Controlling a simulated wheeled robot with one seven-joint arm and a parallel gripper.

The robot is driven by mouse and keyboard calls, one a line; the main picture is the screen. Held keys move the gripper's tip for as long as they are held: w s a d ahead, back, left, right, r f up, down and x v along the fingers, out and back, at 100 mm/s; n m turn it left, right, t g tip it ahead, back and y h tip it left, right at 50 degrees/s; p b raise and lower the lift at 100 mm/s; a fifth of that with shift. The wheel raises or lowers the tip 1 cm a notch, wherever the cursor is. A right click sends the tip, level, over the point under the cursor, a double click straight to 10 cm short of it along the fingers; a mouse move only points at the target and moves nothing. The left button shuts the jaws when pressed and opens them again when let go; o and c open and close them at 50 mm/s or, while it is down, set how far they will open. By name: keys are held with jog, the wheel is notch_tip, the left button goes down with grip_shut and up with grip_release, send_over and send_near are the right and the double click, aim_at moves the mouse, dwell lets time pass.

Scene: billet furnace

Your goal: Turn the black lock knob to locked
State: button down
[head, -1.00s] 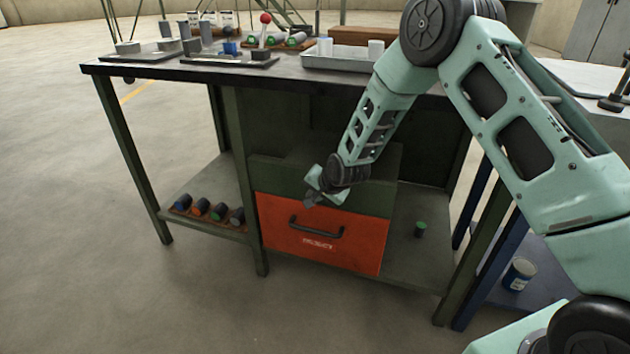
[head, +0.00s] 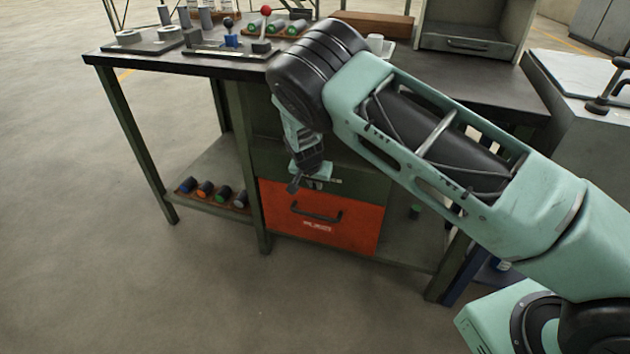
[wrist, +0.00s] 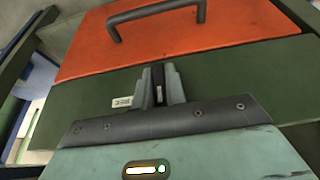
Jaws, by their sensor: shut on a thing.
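The orange-red drawer (head: 318,225) is closed, with a black bar handle (head: 316,214) and a white label on its front. Above it is a dark green panel (head: 365,185). My gripper (head: 295,184) is at that panel, above the drawer's handle. In the wrist view the two grey fingers of my gripper (wrist: 158,84) point at the green panel and are closed on a narrow dark thing, the black lock knob (wrist: 158,80). Most of the knob is hidden between the fingers, so I cannot tell how it is turned. A small white label (wrist: 122,102) is beside it.
The worktop (head: 465,90) above carries fixtures, a red-knobbed lever (head: 266,11) and a wooden block (head: 372,25). A lower shelf (head: 215,165) holds several coloured cylinders. A green table leg (head: 250,165) stands left of the drawer. Floor in front is clear.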

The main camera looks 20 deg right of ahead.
dwell(0.3)
jog(key=c, duration=1.4)
grip_release()
jog(key=shift+f, duration=0.1)
jog(key=shift+c, duration=0.2)
jog(key=p+v, duration=0.2)
jog(key=v, duration=1.5)
jog(key=shift+a+p, duration=0.15)
jog(key=shift+p, duration=0.2)
jog(key=shift+s+r, duration=0.1)
jog(key=shift+r, duration=0.15)
